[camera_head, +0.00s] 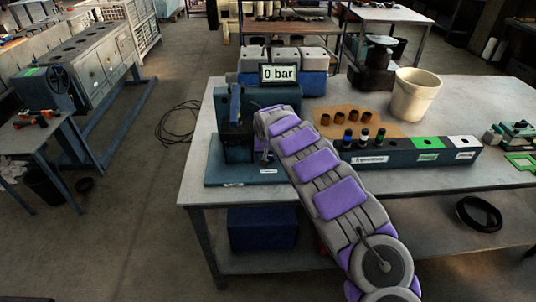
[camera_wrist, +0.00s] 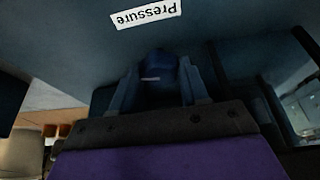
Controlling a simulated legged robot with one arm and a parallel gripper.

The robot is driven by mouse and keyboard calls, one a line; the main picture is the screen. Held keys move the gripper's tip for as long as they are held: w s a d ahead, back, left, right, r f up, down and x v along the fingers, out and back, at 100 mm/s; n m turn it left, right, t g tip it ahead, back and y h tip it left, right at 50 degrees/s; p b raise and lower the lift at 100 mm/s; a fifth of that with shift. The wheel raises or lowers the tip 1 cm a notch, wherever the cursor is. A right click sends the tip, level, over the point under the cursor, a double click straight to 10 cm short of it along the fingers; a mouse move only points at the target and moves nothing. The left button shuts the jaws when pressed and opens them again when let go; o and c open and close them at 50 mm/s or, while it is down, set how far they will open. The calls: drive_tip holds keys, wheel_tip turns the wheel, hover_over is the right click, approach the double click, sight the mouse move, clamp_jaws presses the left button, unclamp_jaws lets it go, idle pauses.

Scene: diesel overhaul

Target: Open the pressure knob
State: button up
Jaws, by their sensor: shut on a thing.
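The dark blue pressure knob (camera_wrist: 163,70) sits between the two fingers of my gripper (camera_wrist: 158,88) in the wrist view. The fingers are shut on its sides. A white label reading "Pressure" (camera_wrist: 146,14) appears upside down just above the knob. In the head view, the blue-green test stand (camera_head: 228,172) stands at the left end of the table, with a display (camera_head: 279,73) reading "0 bar". My arm reaches to the stand from the lower right and hides the knob and most of the gripper there.
On the table (camera_head: 450,100), a long dark rack (camera_head: 400,182) with labelled sections stands right of my arm. Behind it are several brown cylinders on a tan mat and a cream bucket (camera_head: 415,93). A blue box (camera_head: 262,228) sits on the shelf below. The floor at left is mostly clear.

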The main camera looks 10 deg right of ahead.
drive_tip(key=p, duration=0.1)
drive_tip(key=n+p, duration=0.1)
drive_tip(key=p, duration=0.1)
drive_tip(key=shift+r+n+y, duration=0.25)
drive_tip(key=shift+n+y, duration=0.05)
drive_tip(key=shift+y, duration=0.1)
drive_tip(key=shift+f+n+p, duration=0.2)
drive_tip(key=shift+n+p, duration=0.3)
drive_tip(key=shift+p, duration=0.45)
drive_tip(key=shift+f, duration=0.1)
drive_tip(key=o, duration=1)
drive_tip(key=shift+o, duration=0.2)
drive_tip(key=p+v, duration=0.2)
drive_tip(key=v, duration=1.5)
drive_tip(key=shift+d, duration=0.15)
